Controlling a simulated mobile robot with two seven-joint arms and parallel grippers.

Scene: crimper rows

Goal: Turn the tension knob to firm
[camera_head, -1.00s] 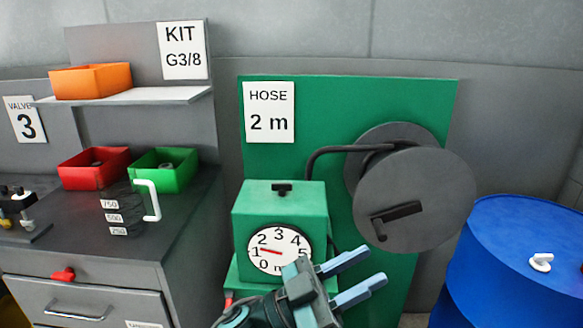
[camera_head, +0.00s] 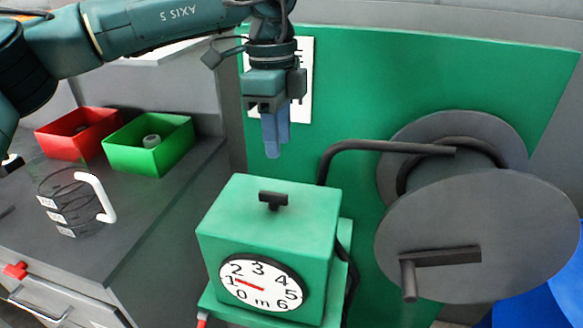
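A black T-shaped knob (camera_head: 272,200) stands on top of a green box (camera_head: 250,225). Its crossbar lies roughly left to right in the picture. I see no firm or loose marking by it. The white dial (camera_head: 262,283) on the box's front reads 0 to 6 m, with its red needle near 1. My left gripper (camera_head: 276,150) hangs fingers down above the box, clear of the knob and apart from it. Its two blue-grey fingers nearly overlap in this view, so their gap is hidden. My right gripper is out of view.
A dark hose reel (camera_head: 480,225) with a crank stands right of the box, and a bent pipe (camera_head: 375,147) runs to it. A bench at left holds a red bin (camera_head: 80,135), a green bin (camera_head: 150,150) and a clear jug (camera_head: 70,205). A blue drum (camera_head: 540,305) is at lower right.

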